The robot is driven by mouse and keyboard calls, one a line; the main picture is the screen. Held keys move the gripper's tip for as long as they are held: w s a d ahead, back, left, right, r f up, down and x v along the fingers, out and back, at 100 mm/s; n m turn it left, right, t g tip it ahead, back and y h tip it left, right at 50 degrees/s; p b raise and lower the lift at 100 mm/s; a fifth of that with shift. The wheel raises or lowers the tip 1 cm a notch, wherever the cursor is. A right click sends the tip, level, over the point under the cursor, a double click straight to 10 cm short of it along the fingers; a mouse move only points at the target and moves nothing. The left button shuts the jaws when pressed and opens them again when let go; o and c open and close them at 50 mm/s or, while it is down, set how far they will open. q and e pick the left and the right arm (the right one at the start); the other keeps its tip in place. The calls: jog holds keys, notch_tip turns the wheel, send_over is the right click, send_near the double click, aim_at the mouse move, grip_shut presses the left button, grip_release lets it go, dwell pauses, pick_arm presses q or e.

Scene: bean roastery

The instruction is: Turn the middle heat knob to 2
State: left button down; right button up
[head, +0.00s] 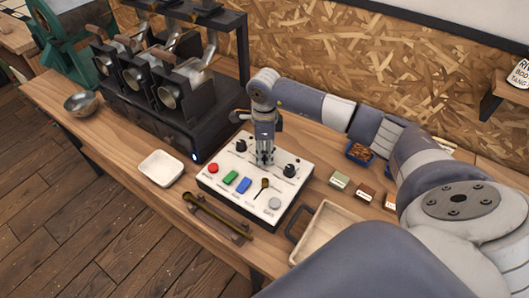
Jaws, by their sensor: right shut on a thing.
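A white control panel (231,198) lies on the wooden bench. It carries a red, a green and a blue button, a small lever and a grey round button. A black left knob (241,145) and a black right knob (290,171) show along its back half. My right gripper (264,161) reaches down from above between these two and is shut on the middle knob, which the fingers hide. The setting of the middle knob cannot be read. My left gripper is not in the view.
A black roaster machine (190,122) stands behind left of the panel. A white dish (161,168), a brass-coloured tool (217,217) on a rest and a wooden tray (327,232) lie around it.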

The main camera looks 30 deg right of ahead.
jog(key=m+b, duration=0.1)
jog(key=m, duration=0.2)
jog(key=shift+m, duration=0.3)
jog(key=m, duration=0.2)
jog(key=shift+m+b, duration=0.4)
jog(key=m+b, duration=0.1)
jog(key=m, duration=0.5)
jog(key=shift+w+r, duration=0.1)
jog(key=m, duration=0.4)
jog(key=shift+m, duration=0.4)
jog(key=m, duration=0.4)
jog(key=shift+r+m, duration=0.1)
jog(key=shift+m, duration=0.2)
jog(key=o, duration=0.8)
jog(key=shift+o, duration=1.4)
